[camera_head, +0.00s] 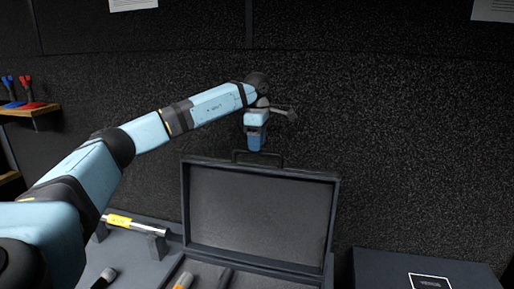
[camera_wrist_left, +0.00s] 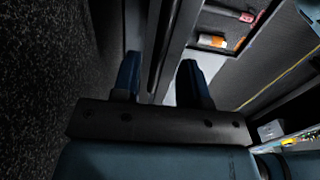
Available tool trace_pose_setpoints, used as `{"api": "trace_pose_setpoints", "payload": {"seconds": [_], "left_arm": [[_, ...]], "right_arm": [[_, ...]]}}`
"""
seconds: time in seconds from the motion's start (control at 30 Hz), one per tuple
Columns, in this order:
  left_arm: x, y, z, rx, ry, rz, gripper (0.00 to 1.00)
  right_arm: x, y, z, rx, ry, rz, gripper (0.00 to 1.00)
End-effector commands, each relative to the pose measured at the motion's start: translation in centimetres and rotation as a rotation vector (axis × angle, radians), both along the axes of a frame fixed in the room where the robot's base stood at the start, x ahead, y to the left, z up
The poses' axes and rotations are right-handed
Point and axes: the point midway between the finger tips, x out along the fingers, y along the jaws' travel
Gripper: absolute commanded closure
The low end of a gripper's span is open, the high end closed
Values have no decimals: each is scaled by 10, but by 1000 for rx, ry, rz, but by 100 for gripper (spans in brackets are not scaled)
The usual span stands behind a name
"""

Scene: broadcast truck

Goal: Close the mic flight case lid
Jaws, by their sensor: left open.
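The mic flight case lid (camera_head: 262,212) stands open and nearly upright, a dark panel with a black handle (camera_head: 258,154) on its top edge. The case base shows only in part at the bottom of the head view, with a yellow-banded microphone (camera_head: 183,281) inside. My left gripper (camera_head: 255,146) is at the top edge of the lid, by the handle. In the left wrist view its two blue fingers (camera_wrist_left: 160,80) are apart, with the lid's edge showing between and beyond them. I cannot tell whether they touch it. My right gripper is out of view.
A silver tube with a yellow label (camera_head: 135,224) rests on a stand left of the case. Another microphone (camera_head: 104,277) lies at the lower left. A dark box (camera_head: 425,272) stands at the right. A padded black wall (camera_head: 400,150) is close behind the lid.

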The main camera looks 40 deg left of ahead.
Motion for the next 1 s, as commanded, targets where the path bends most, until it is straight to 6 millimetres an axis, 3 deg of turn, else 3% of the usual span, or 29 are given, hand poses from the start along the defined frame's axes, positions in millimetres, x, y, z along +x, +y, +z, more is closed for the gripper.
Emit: {"api": "trace_pose_setpoints", "payload": {"seconds": [0.2, 0.5, 0.7, 1.0], "left_arm": [[0, 0, -19, -1, 0, 1, 60], [0, 0, -22, 0, -1, 1, 60], [0, 0, -22, 0, -1, 1, 100], [0, 1, -22, 0, -4, 0, 100]], "right_arm": [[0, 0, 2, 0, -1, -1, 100], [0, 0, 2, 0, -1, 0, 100], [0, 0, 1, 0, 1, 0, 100], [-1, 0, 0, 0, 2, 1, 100]]}}
